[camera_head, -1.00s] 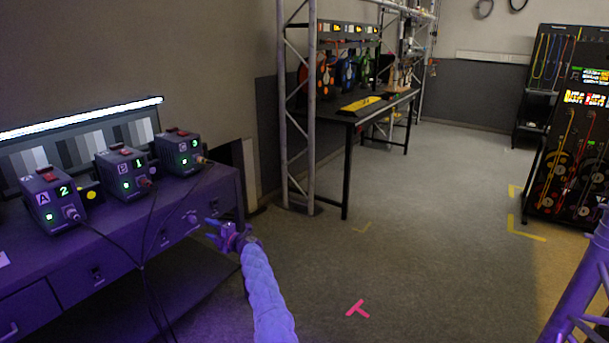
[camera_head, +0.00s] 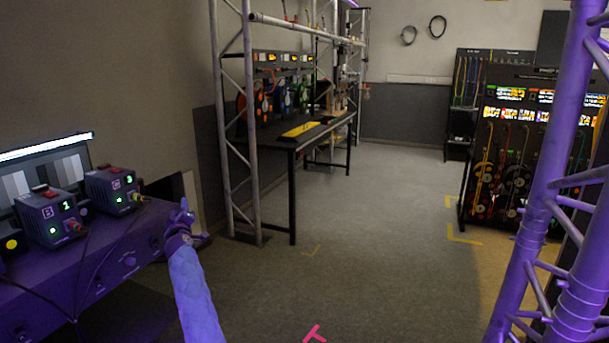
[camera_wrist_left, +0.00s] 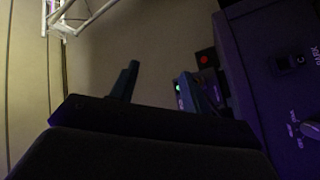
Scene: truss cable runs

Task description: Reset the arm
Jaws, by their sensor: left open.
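My left arm reaches in from the bottom of the head view. Its gripper (camera_head: 183,212) is near the right end of the purple-lit desk, with no object seen between the fingers. In the left wrist view the two fingers of the gripper (camera_wrist_left: 158,88) stand apart. Beyond the right finger is a dark box with a green light (camera_wrist_left: 178,87) and a red light. I cannot tell from the head view whether the gripper touches the desk (camera_head: 150,240). My right gripper is not in view.
Power boxes (camera_head: 50,217) and (camera_head: 113,190) sit on the desk with cables hanging down. A truss upright (camera_head: 222,120) and a black table (camera_head: 292,190) stand behind. A purple-lit truss (camera_head: 545,190) is close on the right. Open floor (camera_head: 370,240) lies between.

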